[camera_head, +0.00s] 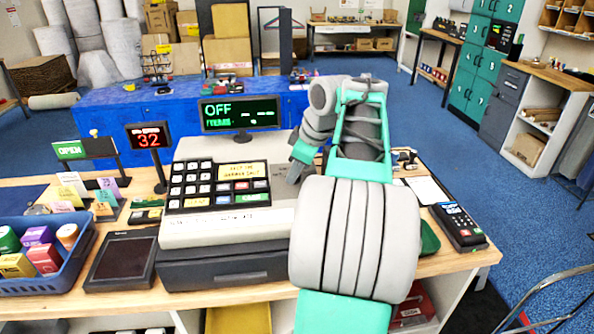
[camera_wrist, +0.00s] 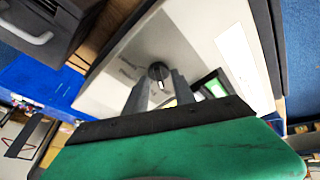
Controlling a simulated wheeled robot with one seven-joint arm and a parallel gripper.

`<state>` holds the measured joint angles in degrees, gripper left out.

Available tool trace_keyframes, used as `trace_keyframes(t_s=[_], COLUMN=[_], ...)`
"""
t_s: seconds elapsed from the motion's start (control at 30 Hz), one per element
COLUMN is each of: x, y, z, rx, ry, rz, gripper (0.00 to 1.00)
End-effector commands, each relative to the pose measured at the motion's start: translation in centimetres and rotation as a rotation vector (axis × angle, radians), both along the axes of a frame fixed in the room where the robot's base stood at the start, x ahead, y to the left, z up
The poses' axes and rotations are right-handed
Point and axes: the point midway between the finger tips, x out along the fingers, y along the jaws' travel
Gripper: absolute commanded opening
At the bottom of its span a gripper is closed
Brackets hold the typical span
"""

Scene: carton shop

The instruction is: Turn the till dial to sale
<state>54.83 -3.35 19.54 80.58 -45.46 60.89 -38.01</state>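The till (camera_head: 225,215) stands on the wooden counter, with its keypad (camera_head: 217,186) at left. Its green screen (camera_head: 240,113) reads OFF. The round dark till dial (camera_wrist: 158,71) with a pale pointer mark shows on the light till top in the wrist view. Its small labels are too blurred to read. My gripper (camera_wrist: 160,88) is open, with its two grey fingers apart and pointing at the dial. The dial shows between the fingertips; I cannot tell whether they touch it. In the head view my gripper (camera_head: 297,172) is over the till's right side, and my arm hides the dial.
A blue basket of small cartons (camera_head: 45,277), a dark tablet (camera_head: 122,261) and a red number display (camera_head: 149,136) are left of the till. A card terminal (camera_head: 459,227) and a clipboard (camera_head: 428,190) are at right. A blue bench (camera_head: 120,118) stands behind.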

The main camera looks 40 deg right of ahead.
Motion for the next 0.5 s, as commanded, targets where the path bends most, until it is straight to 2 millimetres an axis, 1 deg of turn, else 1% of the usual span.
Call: trace_keyframes(t_s=[0.07, 0.43, 0.5], x=[-0.03, -0.10, -0.11], y=[-0.03, -0.10, -0.10], z=[0.04, 0.04, 0.05], rx=[0.000, 0.000, 0.001], ry=[0.000, 0.000, 0.001], rz=[-0.001, -0.003, -0.003], gripper=[0.31, 0.01, 0.00])
